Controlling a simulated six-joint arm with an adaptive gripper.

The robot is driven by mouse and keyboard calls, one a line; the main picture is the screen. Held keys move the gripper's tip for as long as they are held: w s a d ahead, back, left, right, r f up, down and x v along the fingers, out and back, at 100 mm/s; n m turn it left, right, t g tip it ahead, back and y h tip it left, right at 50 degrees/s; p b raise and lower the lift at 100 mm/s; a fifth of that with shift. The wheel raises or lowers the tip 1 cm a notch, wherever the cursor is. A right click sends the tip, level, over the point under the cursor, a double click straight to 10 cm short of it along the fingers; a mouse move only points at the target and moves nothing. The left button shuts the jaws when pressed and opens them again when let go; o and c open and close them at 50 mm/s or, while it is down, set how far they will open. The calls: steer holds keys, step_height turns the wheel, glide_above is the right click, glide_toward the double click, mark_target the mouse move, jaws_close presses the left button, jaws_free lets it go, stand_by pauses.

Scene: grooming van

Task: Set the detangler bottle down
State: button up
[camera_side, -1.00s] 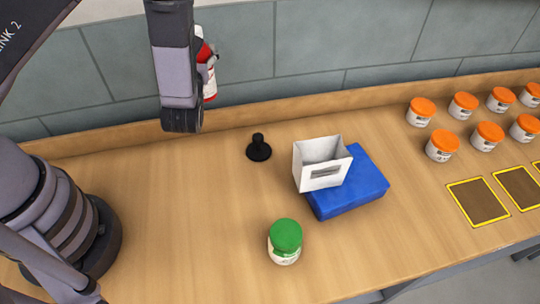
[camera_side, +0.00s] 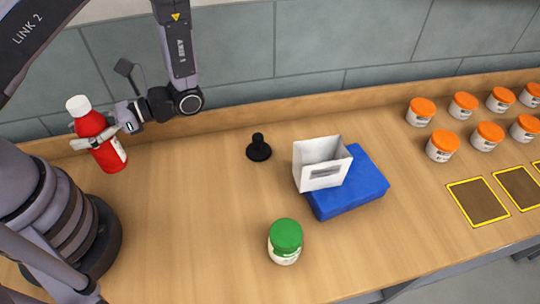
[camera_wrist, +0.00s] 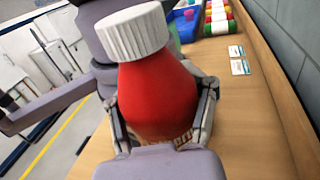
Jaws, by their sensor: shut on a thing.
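The detangler bottle (camera_side: 97,141) is red with a white ribbed cap and a pale label. It is at the far left of the side view, close to my base, nearly upright with a slight tilt. My gripper (camera_side: 100,139) is shut on it, with a finger on each side of its body. In the wrist view the bottle (camera_wrist: 158,95) fills the middle, between both fingers of my gripper (camera_wrist: 160,112). Its base is low over the bench; I cannot tell whether it touches.
The wooden bench (camera_side: 190,220) is clear around the middle left. A black knob-topped stand (camera_side: 258,150), a white box (camera_side: 320,165) on a blue block (camera_side: 365,185), and a green-lidded jar (camera_side: 285,240) stand toward the middle. Several orange-lidded jars (camera_side: 442,147) and yellow-edged mats (camera_side: 478,202) are at right.

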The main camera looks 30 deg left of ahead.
steer(key=s+d+f+n+g+h, duration=0.1)
steer(key=d+n+g+h, duration=0.1)
steer(key=d+n+h, duration=0.3)
steer(key=d+h, duration=0.1)
steer(key=h, duration=0.1)
steer(key=shift+s+d+h, duration=0.15)
steer(key=shift+d+h, duration=0.1)
steer(key=shift+h, duration=0.05)
steer(key=w+d+n+h, duration=0.1)
steer(key=d+n+h, duration=0.1)
steer(key=d+h, duration=0.1)
steer(key=w+d+f+n+t+h, duration=0.1)
steer(key=d+n+h, duration=0.1)
steer(key=d+h, duration=0.1)
steer(key=w+d+f+n+t+h, duration=0.1)
steer(key=w+d+n+h, duration=0.1)
steer(key=d+n+h, duration=0.1)
steer(key=shift+h, duration=0.7)
steer(key=w+d+f+n+t+h, duration=0.2)
steer(key=w+d+n+t+h, duration=0.4)
steer(key=w, duration=0.3)
steer(key=shift+t+h, duration=0.4)
steer(key=shift+t, duration=0.4)
steer(key=f, duration=0.7)
steer(key=shift+s+a+f, duration=0.1)
steer(key=shift+a+f, duration=0.25)
steer(key=shift+f, duration=0.1)
steer(key=o, duration=1.4)
steer(key=shift+c, duration=0.2)
